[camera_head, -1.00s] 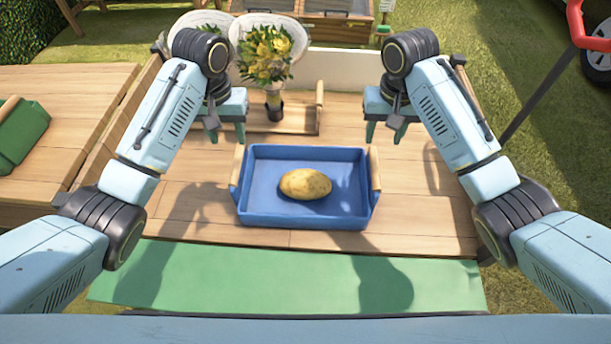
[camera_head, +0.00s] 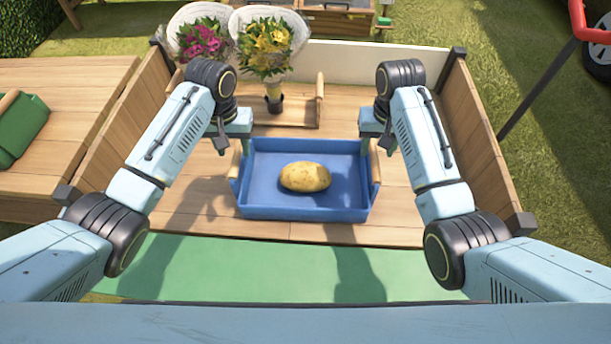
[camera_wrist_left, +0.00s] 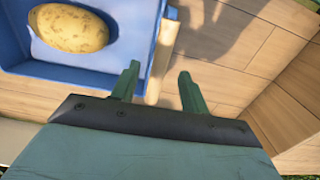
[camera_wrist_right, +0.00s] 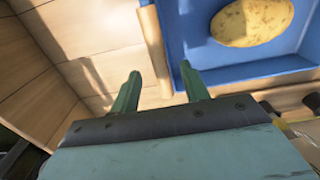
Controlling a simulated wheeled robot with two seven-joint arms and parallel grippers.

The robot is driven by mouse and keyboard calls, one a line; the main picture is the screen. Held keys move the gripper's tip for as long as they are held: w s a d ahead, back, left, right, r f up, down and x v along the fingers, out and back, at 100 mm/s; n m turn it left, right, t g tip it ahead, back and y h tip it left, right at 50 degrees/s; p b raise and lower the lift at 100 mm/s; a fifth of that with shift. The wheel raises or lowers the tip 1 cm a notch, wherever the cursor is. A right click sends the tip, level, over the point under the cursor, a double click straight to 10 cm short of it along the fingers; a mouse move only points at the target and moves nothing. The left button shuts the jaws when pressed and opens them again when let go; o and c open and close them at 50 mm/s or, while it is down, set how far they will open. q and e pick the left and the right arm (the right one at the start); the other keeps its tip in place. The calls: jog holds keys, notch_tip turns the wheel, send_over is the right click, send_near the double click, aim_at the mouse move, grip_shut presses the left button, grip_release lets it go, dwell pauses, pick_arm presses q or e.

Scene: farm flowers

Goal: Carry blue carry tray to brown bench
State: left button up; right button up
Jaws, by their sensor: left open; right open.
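The blue carry tray (camera_head: 270,205) sits on a wooden plank surface (camera_head: 180,205) in the middle of the head view, with a potato (camera_head: 305,177) in it. It has a wooden handle at each short end. My left gripper (camera_head: 230,142) is open at the tray's left end; in the left wrist view its fingers (camera_wrist_left: 158,92) are apart beside the wooden handle (camera_wrist_left: 160,62). My right gripper (camera_head: 377,142) is open at the right end; in the right wrist view its fingers (camera_wrist_right: 160,92) are apart near the other handle (camera_wrist_right: 153,45). I cannot tell which surface is the brown bench.
Yellow flowers (camera_head: 268,50) and pink flowers (camera_head: 200,40) stand behind the tray near a wooden carrier (camera_head: 318,100). Wooden side walls flank the planks. A second wooden surface with a green tray (camera_head: 20,125) is at left.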

aim_at(236, 156)
pick_arm(q)
notch_tip(236, 156, down, 6)
jog(key=shift+f, duration=0.25)
pick_arm(e)
notch_tip(236, 156, down, 6)
jog(key=shift+f, duration=0.2)
pick_arm(q)
jog(key=shift+c, duration=0.5)
pick_arm(e)
jog(key=shift+c, duration=0.5)
pick_arm(q)
grip_shut()
pick_arm(e)
grip_shut()
pick_arm(q)
jog(key=shift+r, duration=0.1)
pick_arm(e)
jog(key=shift+w, duration=0.1)
